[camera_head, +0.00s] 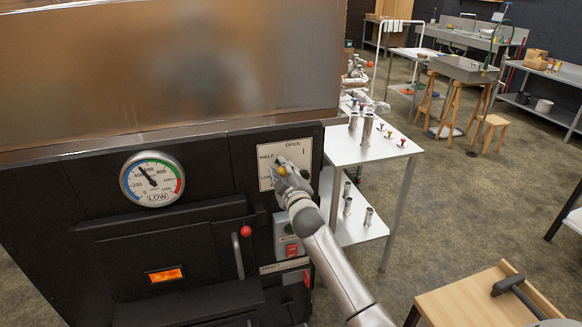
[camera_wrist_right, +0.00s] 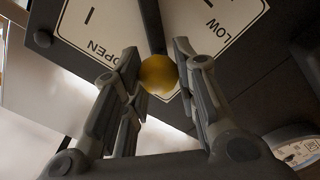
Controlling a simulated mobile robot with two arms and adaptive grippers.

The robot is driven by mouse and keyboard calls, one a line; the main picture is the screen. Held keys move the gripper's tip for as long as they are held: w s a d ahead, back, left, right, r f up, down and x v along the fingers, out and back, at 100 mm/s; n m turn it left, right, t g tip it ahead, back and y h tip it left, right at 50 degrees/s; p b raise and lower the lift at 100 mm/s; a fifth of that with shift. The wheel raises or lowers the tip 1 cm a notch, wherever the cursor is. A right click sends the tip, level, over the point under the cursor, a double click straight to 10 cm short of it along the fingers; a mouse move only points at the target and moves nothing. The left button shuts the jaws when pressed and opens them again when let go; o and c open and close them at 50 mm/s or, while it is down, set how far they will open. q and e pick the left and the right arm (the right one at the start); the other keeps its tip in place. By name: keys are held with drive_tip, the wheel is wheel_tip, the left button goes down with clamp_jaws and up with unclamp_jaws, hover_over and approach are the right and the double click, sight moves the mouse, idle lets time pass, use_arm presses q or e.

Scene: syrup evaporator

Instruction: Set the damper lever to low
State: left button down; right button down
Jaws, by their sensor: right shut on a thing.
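The damper lever's yellow ball knob (camera_wrist_right: 158,74) sits between the two fingers of my right gripper (camera_wrist_right: 155,80) in the right wrist view. In the head view my right gripper (camera_head: 285,172) is at the white damper plate (camera_head: 294,149), shut on the knob (camera_head: 282,171), near the plate's lower left, close to the LOW and HALF labels. The plate also shows in the right wrist view (camera_wrist_right: 215,22), with OPEN and LOW readable. The lever's shaft is mostly hidden by the gripper. My left gripper is not in view.
A round gauge (camera_head: 152,179) is on the black front left of the plate. A red-knobbed door handle (camera_head: 238,250) and a switch box (camera_head: 289,238) are below. A white table (camera_head: 372,150) with metal cups stands at right. A wooden stool (camera_head: 487,290) is at lower right.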

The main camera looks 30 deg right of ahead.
wheel_tip(320, 180, down, 7)
drive_tip(key=a+n+b, duration=0.2)
drive_tip(key=n+b, duration=0.2)
drive_tip(key=n, duration=0.4)
drive_tip(key=shift+w+a, duration=0.15)
drive_tip(key=shift+w, duration=0.2)
drive_tip(key=c, duration=1.1)
unclamp_jaws()
drive_tip(key=shift+s+f, duration=0.1)
drive_tip(key=shift+s, duration=0.05)
